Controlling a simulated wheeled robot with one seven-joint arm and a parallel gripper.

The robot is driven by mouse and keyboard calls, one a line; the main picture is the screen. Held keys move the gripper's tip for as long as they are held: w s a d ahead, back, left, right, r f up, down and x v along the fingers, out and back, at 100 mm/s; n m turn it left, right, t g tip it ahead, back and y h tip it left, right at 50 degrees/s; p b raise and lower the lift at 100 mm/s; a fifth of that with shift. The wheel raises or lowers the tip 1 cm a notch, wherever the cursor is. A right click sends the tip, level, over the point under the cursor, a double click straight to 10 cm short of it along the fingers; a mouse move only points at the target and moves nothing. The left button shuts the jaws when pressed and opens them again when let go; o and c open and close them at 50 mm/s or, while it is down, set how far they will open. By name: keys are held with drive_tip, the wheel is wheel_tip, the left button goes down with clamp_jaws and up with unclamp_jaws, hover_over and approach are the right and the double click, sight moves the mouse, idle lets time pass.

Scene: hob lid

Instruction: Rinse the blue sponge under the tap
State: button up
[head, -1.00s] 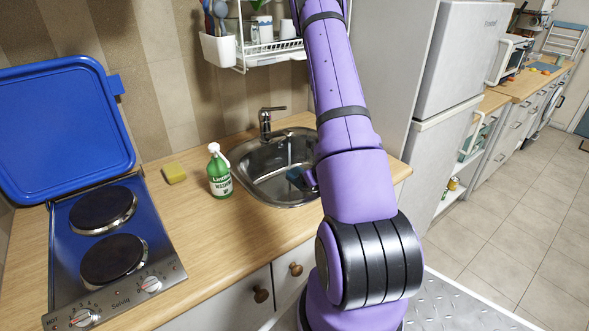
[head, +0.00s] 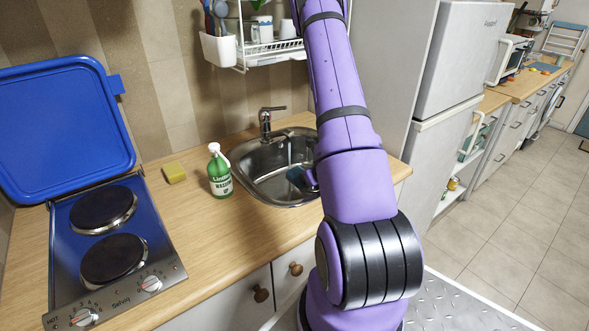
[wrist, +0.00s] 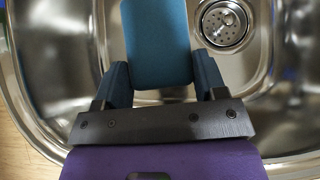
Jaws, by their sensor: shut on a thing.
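The blue sponge (wrist: 156,45) is held between the two fingers of my gripper (wrist: 160,82) in the wrist view, over the basin of the steel sink (wrist: 285,75). In the head view a small part of the sponge (head: 296,176) shows inside the sink (head: 262,185), and my arm hides most of my gripper. The tap (head: 266,122) stands at the back of the sink. A thin stream of water (head: 289,152) seems to fall from it near the sponge. I cannot tell whether the water touches the sponge.
A dish rack (head: 270,50) hangs above; a fridge (head: 440,110) stands right.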

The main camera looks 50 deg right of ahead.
drive_tip(key=shift+s+a+f, duration=0.2)
drive_tip(key=shift+s+f, duration=0.05)
drive_tip(key=shift+s, duration=0.2)
drive_tip(key=shift+s+a+f, duration=0.15)
drive_tip(key=shift+s+f, duration=0.05)
drive_tip(key=shift+s, duration=0.25)
drive_tip(key=s+a+r, duration=0.2)
drive_tip(key=s+r, duration=0.1)
drive_tip(key=r, duration=0.1)
drive_tip(key=shift+s+a+r, duration=0.25)
drive_tip(key=shift+a, duration=0.1)
